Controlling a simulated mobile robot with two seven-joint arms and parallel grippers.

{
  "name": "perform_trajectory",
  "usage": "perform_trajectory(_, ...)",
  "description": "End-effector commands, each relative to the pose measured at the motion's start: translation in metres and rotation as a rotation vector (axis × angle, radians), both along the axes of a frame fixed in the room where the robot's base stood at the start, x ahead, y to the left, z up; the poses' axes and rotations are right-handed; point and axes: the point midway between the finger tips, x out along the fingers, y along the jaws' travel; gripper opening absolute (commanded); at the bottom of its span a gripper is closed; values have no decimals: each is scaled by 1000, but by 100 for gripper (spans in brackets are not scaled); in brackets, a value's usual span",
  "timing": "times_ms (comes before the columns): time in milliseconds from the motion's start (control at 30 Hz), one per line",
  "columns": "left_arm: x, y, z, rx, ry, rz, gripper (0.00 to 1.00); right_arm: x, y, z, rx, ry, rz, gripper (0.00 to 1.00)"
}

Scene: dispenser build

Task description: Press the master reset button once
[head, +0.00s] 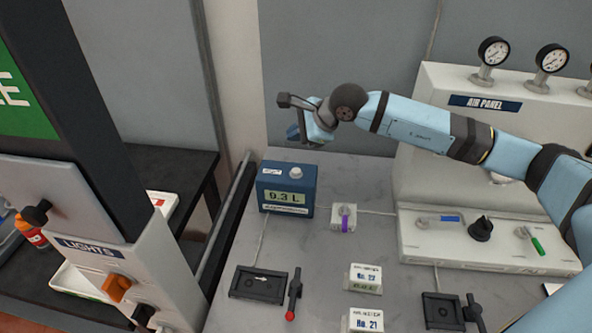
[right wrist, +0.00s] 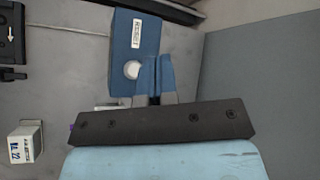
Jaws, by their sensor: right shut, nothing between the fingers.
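A blue box (head: 307,203) with a display reading 9.3 L stands on the grey bench. A round white button (head: 296,173) sits on its top beside a small white label. In the right wrist view, the white button (right wrist: 132,70) shows on the blue box (right wrist: 153,42), near a label reading RESET (right wrist: 138,28). My right gripper (head: 297,134) is above and behind the box in the head view, apart from it. Its blue fingertips (right wrist: 156,65) are shut and empty, just to the right of the button in the wrist view. My left gripper is not in view.
A white knob unit with a purple handle (head: 344,216) stands right of the box. The white air panel (head: 430,130) with gauges is at the right. Meter blocks (head: 366,278) and dark trays (head: 259,284) are in front. A lights panel (head: 100,262) is at the left.

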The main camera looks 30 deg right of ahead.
Motion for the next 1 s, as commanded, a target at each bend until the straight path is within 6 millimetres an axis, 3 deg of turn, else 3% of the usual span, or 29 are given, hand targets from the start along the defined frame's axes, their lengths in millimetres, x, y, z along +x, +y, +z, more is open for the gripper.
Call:
perform_trajectory(400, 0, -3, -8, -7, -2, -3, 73, -1, 0, -56, -1, 4, 0, 0)
perform_trajectory(500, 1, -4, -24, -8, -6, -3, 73, 0, 0, -73, 0, 2, 1, 0)
perform_trajectory(700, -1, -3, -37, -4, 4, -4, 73, 0, 0, -81, -1, 0, 1, 0)
perform_trajectory(1000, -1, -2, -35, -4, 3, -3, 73, 0, 0, -80, 0, 1, 1, 0)
